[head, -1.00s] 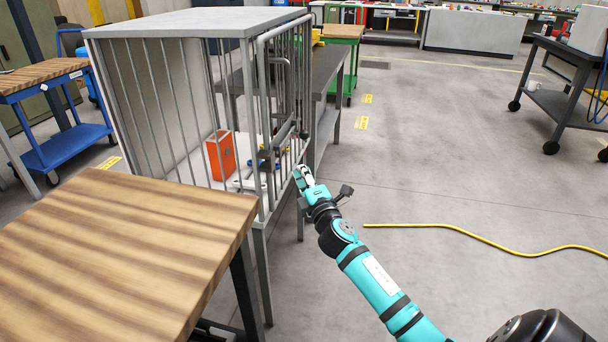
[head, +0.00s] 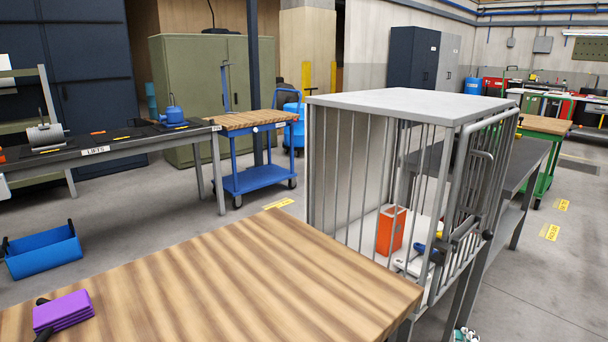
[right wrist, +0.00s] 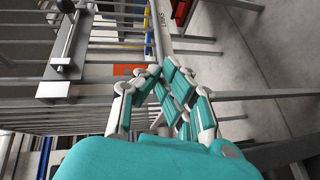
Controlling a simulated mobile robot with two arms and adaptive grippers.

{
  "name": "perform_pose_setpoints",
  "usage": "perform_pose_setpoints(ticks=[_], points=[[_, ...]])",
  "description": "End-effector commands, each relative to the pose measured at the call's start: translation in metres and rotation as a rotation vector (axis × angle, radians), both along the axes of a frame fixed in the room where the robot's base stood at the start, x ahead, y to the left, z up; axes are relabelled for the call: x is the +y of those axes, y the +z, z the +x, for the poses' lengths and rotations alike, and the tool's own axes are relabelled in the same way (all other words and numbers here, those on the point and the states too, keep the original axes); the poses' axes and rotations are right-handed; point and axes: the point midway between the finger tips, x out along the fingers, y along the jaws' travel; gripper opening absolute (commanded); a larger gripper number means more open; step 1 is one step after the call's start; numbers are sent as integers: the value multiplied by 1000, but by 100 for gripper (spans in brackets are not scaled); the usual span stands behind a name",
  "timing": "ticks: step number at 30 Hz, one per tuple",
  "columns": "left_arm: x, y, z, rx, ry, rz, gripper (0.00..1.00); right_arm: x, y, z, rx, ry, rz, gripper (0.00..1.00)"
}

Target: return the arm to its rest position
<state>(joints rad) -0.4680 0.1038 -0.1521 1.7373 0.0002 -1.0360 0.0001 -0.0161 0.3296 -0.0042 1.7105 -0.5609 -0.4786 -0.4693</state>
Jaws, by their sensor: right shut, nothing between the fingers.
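My right gripper (head: 466,335) shows only as a small piece at the bottom edge of the head view, below the barred cage. In the right wrist view the right gripper (right wrist: 163,78) is shut, with its teal and white fingers drawn together and nothing seen between them. It is outside the cage (head: 408,96), close to the bars and the latch (right wrist: 62,75). The rest of the right arm is out of the head view. My left gripper is in neither view.
The cage holds an orange box (head: 391,231) and a blue item (head: 419,247). A wooden-topped table (head: 230,270) with a purple stack (head: 63,311) stands in front. A blue bin (head: 42,252) is on the floor at left. Open floor lies right of the cage (head: 560,285).

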Motion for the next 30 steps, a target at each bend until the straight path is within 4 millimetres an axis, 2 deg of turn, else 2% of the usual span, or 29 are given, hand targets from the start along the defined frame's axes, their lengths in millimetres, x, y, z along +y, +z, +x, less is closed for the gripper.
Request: perform_pose_setpoints(ticks=[1,3,5,6,9,12,18,23,25,30], points=[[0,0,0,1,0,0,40,11,-37,-19,68,-26,102,0],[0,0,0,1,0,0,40,26,-81,-46,155,-72,245,0],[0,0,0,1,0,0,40,41,-117,-72,233,-118,360,0],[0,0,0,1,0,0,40,51,-140,-91,285,-151,433,0],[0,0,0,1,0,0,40,79,-190,-140,416,-239,603,0],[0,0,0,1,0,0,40,106,-226,-188,532,-326,741,0],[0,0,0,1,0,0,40,153,-269,-266,717,-474,930,0],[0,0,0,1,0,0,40,187,-288,-322,845,-584,1043,0],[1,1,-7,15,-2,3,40,187,-287,-330,862,-602,1049,0],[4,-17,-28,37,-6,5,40,184,-305,-351,881,-609,1035,0]])
